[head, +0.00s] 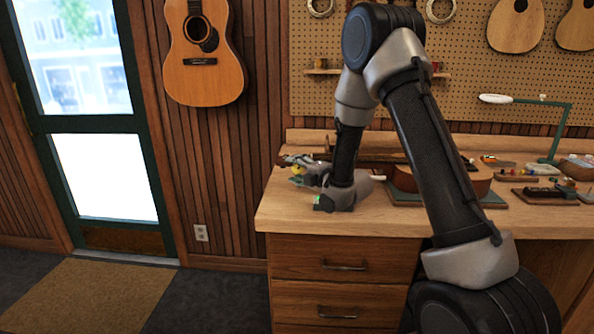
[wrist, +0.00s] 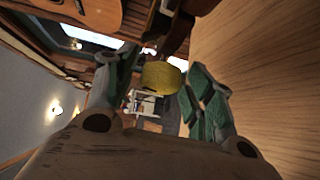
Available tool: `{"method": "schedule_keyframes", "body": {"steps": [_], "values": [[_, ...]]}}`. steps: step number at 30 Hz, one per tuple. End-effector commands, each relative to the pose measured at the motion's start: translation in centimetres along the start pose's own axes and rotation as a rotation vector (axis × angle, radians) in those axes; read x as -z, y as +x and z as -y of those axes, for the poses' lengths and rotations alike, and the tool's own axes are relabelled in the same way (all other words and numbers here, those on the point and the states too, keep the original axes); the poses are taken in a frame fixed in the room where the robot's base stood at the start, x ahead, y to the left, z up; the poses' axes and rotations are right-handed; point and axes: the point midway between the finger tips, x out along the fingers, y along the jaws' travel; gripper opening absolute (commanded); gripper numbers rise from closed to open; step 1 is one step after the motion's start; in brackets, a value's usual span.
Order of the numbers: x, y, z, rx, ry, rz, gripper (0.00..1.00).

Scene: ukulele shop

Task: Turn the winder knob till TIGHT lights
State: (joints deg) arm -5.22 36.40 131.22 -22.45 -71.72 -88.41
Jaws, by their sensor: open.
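A yellow, rounded knob (wrist: 161,77) shows in the wrist view, between the two green-padded fingers of my gripper (wrist: 164,66). The fingers stand apart, with a visible gap on each side of the knob. In the head view my gripper (head: 299,172) is low over the left end of the workbench, and a small yellow patch of the knob (head: 297,169) shows at its fingers. The rest of the winder is mostly hidden behind my gripper and arm. I cannot make out a TIGHT light in either view.
The wooden workbench top (head: 290,212) is bare in front of my gripper. A guitar body (head: 408,180) lies on a mat to the right, partly behind my arm. A guitar (head: 205,75) hangs on the wall.

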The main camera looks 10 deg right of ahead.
Motion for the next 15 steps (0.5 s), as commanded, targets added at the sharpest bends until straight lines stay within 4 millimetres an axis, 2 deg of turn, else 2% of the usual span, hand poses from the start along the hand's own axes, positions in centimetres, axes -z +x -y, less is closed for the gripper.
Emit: {"method": "schedule_keyframes", "body": {"steps": [2,3,10,15], "values": [[0.00,-0.01,0.00,0.000,0.000,0.000,0.54],[0.00,-0.02,0.00,0.000,0.000,0.000,0.50],[0.01,-0.04,0.01,0.000,0.000,0.000,0.09],[0.01,-0.02,0.14,-0.016,0.020,-0.001,0.09]]}}
